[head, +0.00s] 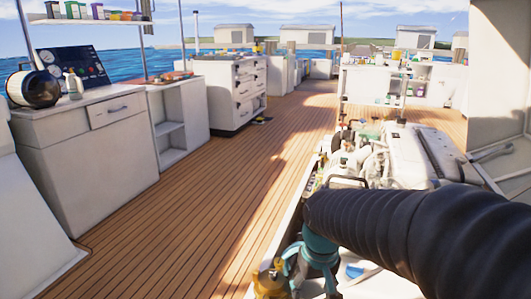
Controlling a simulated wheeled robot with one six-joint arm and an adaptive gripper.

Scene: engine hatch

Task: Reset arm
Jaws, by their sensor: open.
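A thick black ribbed sleeve (420,232), which looks like the cover of my arm, comes in from the right edge. It reaches left across the front of the open engine hatch. Its rounded left end hangs over the near side of the hatch. I cannot make out my gripper or its fingertips. A teal part (319,250) shows just below the sleeve's end, and I cannot tell what it belongs to. A brass-coloured fitting (270,280) is beside it at lower left. The white engine (388,150) lies behind the sleeve, which hides its near part.
The plank deck (190,215) is clear left of the hatch. A white cabinet (95,150) carries a round dark container (33,87) and a spray bottle (73,84). A drawer unit (231,92) stands farther back. A raised hatch panel (497,75) stands at right.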

